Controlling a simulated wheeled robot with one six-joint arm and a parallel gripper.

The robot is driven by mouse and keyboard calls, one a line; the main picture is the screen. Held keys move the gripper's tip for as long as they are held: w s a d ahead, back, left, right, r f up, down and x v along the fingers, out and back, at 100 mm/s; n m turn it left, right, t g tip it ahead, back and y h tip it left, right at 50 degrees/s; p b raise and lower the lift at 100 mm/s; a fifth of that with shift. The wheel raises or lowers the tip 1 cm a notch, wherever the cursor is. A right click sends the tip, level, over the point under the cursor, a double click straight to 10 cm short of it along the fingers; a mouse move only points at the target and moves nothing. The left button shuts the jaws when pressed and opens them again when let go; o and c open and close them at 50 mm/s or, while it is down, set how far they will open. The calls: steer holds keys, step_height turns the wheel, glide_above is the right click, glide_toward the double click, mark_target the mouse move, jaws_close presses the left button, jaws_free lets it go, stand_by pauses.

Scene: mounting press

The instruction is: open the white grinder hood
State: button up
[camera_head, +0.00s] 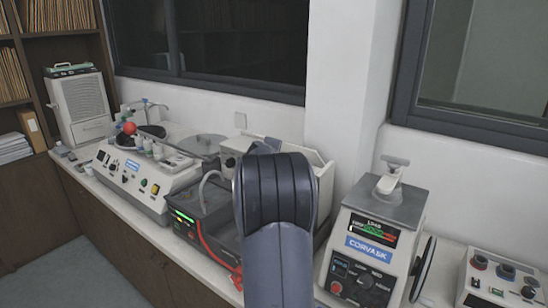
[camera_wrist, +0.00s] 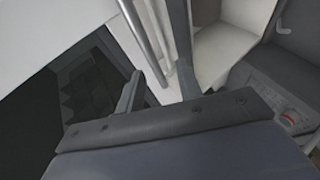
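A white panel (camera_wrist: 55,30), which looks like the grinder hood, fills the upper left of the wrist view. A silver bar handle (camera_wrist: 143,35) runs down beside it towards my gripper (camera_wrist: 159,75). My gripper's two dark fingers are apart, and the bar's lower end lies between or just beyond them; I cannot tell whether they touch it. In the head view, a white housing (camera_head: 325,178) shows partly behind my arm, which hides its middle and my gripper.
A boxy press machine (camera_head: 375,240) stands close on the right, and a button panel (camera_head: 500,280) beyond it. A dark machine with a red hose (camera_head: 195,205) and a white polisher (camera_head: 150,180) stand left. The wall is close behind.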

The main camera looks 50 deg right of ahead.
steer(key=shift+s+a, duration=0.1)
steer(key=b+v, duration=0.3)
steer(key=v, duration=0.7)
steer(key=shift+a, duration=0.3)
steer(key=shift+s+r, duration=0.1)
